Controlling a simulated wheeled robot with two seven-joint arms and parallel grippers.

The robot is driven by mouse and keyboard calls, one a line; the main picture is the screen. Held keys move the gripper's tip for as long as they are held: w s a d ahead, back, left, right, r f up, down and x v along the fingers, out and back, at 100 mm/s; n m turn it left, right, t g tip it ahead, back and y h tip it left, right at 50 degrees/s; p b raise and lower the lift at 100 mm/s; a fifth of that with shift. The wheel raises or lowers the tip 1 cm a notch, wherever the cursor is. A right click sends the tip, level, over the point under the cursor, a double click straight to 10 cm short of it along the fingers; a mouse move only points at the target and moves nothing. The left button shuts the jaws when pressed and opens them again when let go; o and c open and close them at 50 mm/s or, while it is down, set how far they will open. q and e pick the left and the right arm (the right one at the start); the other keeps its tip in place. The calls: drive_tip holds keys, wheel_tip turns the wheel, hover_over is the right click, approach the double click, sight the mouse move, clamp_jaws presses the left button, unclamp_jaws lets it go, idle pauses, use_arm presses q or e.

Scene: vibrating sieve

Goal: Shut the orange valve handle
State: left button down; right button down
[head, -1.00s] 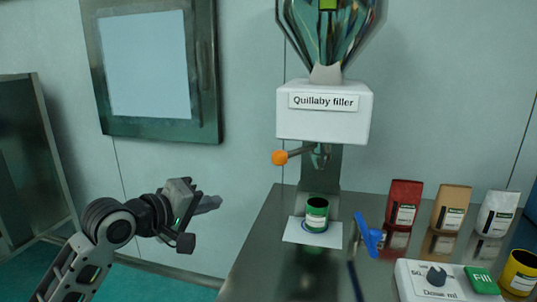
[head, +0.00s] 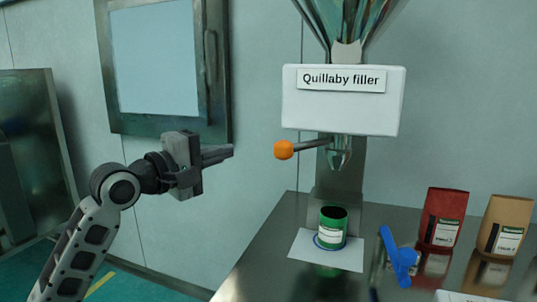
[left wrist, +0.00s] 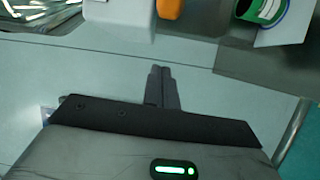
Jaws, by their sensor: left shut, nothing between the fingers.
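The orange valve handle (head: 284,150) is a ball on a dark lever that sticks out to the left from the nozzle (head: 340,155) under the white Quillaby filler box (head: 345,108). My left gripper (head: 231,152) is shut and empty. It points right, a short gap left of the orange ball in the head view, at about the same height. In the left wrist view the shut fingers (left wrist: 160,72) point up the picture, and the orange handle (left wrist: 170,8) is cut by the top edge. My right gripper is not in view.
A green can (head: 332,226) stands on a white sheet (head: 310,250) below the nozzle. A blue scoop-like object (head: 400,262), a red bag (head: 443,215) and a tan bag (head: 502,225) are on the steel table (head: 260,270). A wall window (head: 165,55) is behind my left arm.

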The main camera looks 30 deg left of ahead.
use_arm(q)
drive_tip(key=w+d+p, duration=0.2)
drive_tip(key=w+d, duration=0.3)
drive_tip(key=w, duration=0.2)
drive_tip(key=shift+w, duration=0.4)
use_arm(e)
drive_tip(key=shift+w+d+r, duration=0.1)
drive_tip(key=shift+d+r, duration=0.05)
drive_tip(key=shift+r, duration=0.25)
use_arm(q)
drive_tip(key=shift+d, duration=0.1)
